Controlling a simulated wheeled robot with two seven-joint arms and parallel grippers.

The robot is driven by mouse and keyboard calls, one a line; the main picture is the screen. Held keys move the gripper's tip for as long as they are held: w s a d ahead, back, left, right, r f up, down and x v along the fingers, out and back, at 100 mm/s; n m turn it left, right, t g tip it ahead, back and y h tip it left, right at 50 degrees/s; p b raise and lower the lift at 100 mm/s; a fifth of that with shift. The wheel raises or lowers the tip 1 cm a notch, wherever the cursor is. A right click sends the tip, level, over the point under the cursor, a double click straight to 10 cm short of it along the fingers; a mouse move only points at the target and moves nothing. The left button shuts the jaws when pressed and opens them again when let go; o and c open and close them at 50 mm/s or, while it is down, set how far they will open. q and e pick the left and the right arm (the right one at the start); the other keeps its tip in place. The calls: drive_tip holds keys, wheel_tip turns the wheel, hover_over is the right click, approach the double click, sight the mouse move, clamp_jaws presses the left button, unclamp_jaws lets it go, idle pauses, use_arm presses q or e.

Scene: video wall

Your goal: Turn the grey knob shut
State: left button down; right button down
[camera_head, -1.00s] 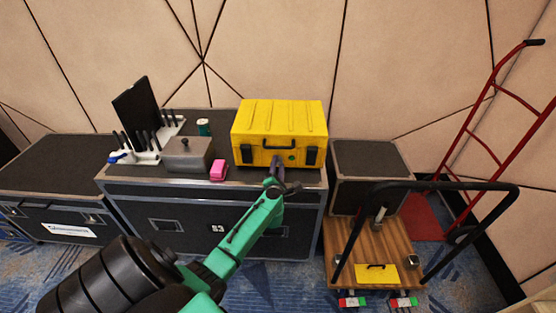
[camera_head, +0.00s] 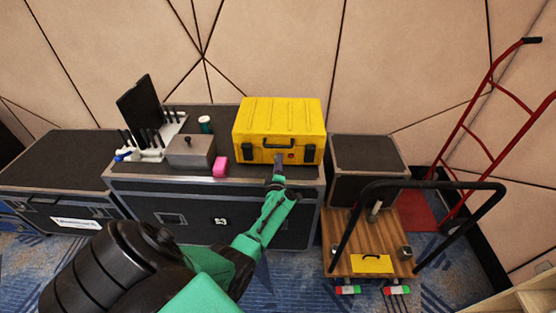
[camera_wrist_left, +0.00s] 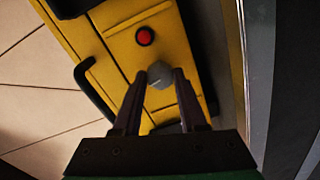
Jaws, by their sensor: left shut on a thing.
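The yellow case (camera_head: 278,122) stands upright on a black flight case, its handle side facing me. The grey knob (camera_wrist_left: 161,75) is on that face in the left wrist view, below a round red light (camera_wrist_left: 144,36). In the head view my left gripper (camera_head: 279,161) reaches the front of the case and hides the knob. My right gripper is not in view.
The black flight case (camera_head: 215,215) also carries a pink block (camera_head: 220,167), a grey lidded box (camera_head: 190,151), a green-and-white can (camera_head: 205,124) and a white rack with several black-handled items. A wooden trolley (camera_head: 372,240) and a red hand truck (camera_head: 490,150) stand at right.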

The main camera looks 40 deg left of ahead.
use_arm(q)
drive_tip(key=shift+m, duration=0.8)
drive_tip(key=shift+c, duration=2.3)
unclamp_jaws()
drive_tip(key=f+p+v, duration=0.1)
drive_tip(key=p+v, duration=0.2)
drive_tip(key=v, duration=1.1)
drive_tip(key=shift+s+d+r+p, duration=0.2)
drive_tip(key=shift+r+p, duration=0.1)
drive_tip(key=shift+r, duration=0.05)
